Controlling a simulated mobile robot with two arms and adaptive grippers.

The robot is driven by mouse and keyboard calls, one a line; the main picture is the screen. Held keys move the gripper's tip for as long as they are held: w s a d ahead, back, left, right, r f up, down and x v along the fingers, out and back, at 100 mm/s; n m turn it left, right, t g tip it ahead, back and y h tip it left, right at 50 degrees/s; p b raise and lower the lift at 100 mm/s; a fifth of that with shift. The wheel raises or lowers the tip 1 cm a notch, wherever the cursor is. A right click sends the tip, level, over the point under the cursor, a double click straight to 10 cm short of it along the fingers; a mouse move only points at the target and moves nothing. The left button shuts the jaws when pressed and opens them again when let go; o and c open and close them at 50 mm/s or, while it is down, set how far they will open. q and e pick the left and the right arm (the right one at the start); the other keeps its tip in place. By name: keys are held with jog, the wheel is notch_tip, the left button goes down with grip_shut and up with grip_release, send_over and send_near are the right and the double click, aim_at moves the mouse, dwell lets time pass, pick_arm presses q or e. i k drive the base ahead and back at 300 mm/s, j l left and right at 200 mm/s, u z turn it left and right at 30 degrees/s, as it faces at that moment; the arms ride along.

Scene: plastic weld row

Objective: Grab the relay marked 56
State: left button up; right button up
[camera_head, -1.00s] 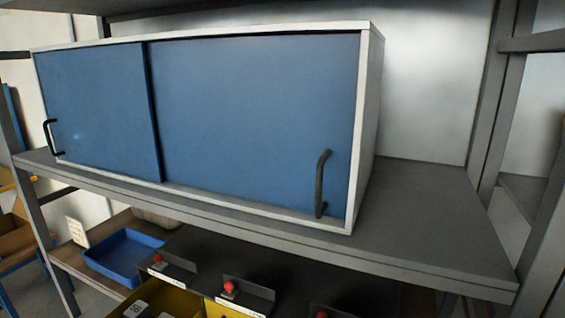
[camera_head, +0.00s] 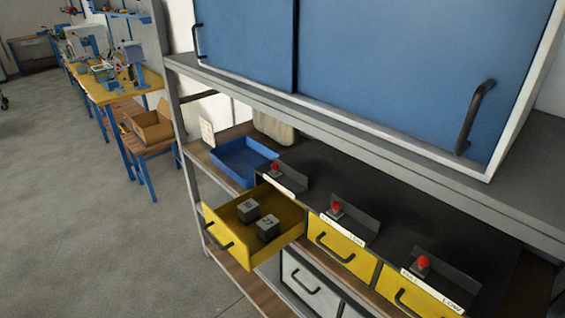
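Two dark grey block-shaped relays lie in an open yellow drawer (camera_head: 287,214) at the lower middle of the head view. The farther relay (camera_head: 248,210) has a pale marking on top that is too small to read surely. The nearer relay (camera_head: 268,229) also has a pale marking, perhaps 27. I cannot tell for sure which one is marked 56. The two lie close together, clear of the drawer's front. Neither of my grippers is in view.
Shut yellow drawers (camera_head: 342,250) stand to the right, with red knobs (camera_head: 336,209) above them. A blue tray (camera_head: 228,163) sits behind the open drawer. A blue sliding-door cabinet (camera_head: 380,60) stands on the grey shelf (camera_head: 350,148) above. Open floor (camera_head: 90,220) lies to the left.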

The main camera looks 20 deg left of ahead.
aim_at(248, 211)
jog(key=i+j+u, duration=0.15)
jog(key=u, duration=1.05)
jog(key=i+j+z, duration=0.1)
jog(key=j, duration=0.2)
jog(key=i+j+z, duration=0.1)
jog(key=j, duration=0.25)
jog(key=i+j+z, duration=0.25)
jog(key=i+j, duration=0.15)
jog(key=j, duration=0.25)
jog(key=i+j+z, duration=0.1)
jog(key=j, duration=0.25)
jog(key=z, duration=0.95)
